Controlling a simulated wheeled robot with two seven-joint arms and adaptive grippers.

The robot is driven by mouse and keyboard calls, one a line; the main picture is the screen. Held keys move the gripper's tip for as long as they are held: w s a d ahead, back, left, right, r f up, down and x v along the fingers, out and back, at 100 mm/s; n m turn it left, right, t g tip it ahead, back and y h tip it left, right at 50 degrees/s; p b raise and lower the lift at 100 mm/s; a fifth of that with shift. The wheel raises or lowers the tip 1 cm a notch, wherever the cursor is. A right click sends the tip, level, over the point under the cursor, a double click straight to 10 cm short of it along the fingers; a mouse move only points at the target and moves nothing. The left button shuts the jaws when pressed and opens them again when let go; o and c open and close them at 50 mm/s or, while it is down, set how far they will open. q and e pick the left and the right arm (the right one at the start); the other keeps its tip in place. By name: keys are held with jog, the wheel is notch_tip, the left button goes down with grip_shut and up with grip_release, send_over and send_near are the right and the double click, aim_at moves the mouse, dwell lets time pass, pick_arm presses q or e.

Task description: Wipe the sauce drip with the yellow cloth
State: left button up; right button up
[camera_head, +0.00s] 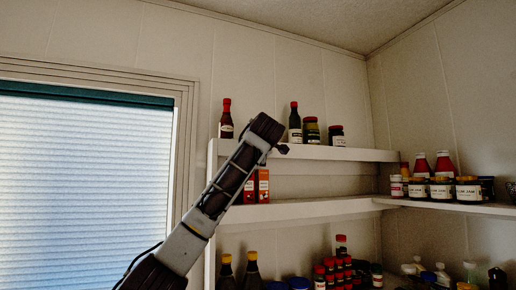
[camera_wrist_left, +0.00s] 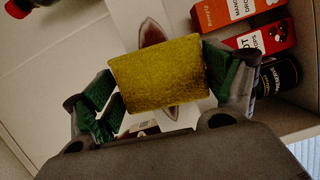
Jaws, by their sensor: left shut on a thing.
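In the left wrist view, a yellow cloth (camera_wrist_left: 157,75), shaped like a thick pad, is held between the green-padded fingers of my left gripper (camera_wrist_left: 160,88). The gripper is shut on it. A dark red-brown sauce drip (camera_wrist_left: 150,33) shows on a white shelf surface just beyond the cloth, and more of it shows below the cloth's lower edge. The cloth covers the middle of the drip; I cannot tell whether they touch. In the head view my left arm reaches up to the shelves, and the cloth and drip are hidden. My right gripper is not in view.
A red-capped sauce bottle (camera_head: 226,119) stands on the top shelf (camera_head: 318,152), left of other bottles and jars. Orange and red boxes (camera_wrist_left: 263,37) and a dark can (camera_wrist_left: 278,77) stand close to my gripper's right finger. A shuttered window (camera_head: 75,190) is at left.

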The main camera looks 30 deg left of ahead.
aim_at(274, 150)
pick_arm(q)
jog(key=shift+w+d+p, duration=0.7)
jog(key=shift+w+d, duration=0.3)
jog(key=shift+w, duration=0.2)
jog(key=shift+w+d, duration=0.1)
jog(key=shift+w+d, duration=1.05)
jog(key=shift+w, duration=0.2)
jog(key=shift+f, duration=0.1)
